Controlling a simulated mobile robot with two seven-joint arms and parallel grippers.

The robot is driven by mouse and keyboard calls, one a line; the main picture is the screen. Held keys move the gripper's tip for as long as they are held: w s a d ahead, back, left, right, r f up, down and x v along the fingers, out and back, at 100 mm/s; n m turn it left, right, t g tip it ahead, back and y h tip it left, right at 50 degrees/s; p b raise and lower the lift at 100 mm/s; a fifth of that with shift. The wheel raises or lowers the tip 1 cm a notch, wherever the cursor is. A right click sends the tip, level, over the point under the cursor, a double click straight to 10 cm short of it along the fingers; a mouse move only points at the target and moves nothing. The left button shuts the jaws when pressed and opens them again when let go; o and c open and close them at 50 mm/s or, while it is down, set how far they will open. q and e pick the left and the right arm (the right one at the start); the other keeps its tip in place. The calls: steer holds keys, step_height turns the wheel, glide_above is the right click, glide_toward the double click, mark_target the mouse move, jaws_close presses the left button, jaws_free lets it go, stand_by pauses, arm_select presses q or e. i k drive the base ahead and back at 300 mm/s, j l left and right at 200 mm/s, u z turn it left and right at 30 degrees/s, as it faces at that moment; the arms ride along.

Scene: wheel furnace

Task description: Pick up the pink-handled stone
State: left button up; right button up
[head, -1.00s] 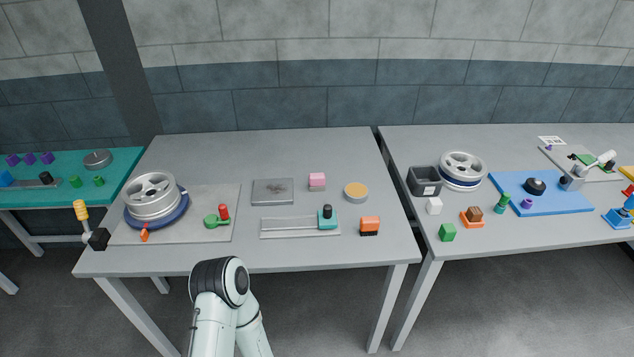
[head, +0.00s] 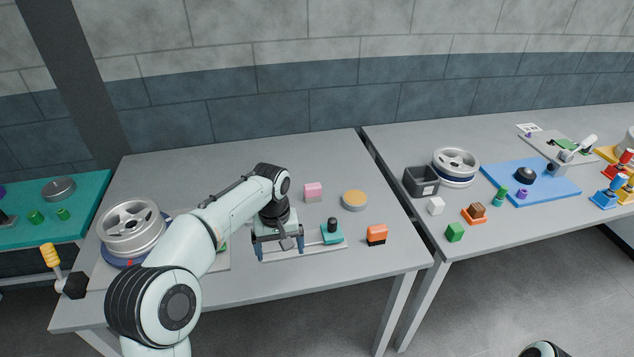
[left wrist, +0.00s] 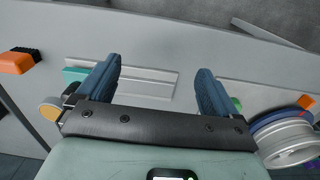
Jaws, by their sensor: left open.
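The pink-handled stone (head: 313,191) is a pink block on a grey base. It stands on the middle grey table, at the back, to the right of my left gripper in the head view. My left gripper (head: 278,248) is open and empty above the slide plate. In the left wrist view its two blue fingers (left wrist: 155,88) are spread apart over the table, and I cannot make out the stone there. My right gripper is not in view.
A teal slider with a black knob (head: 332,233) is right of my left gripper. An orange block (head: 376,234) and a round tan-topped disc (head: 354,200) stand farther right. A silver wheel (head: 131,228) is at left, partly behind my arm.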

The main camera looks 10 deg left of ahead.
mark_target(312, 192)
steer(key=i, duration=1.15)
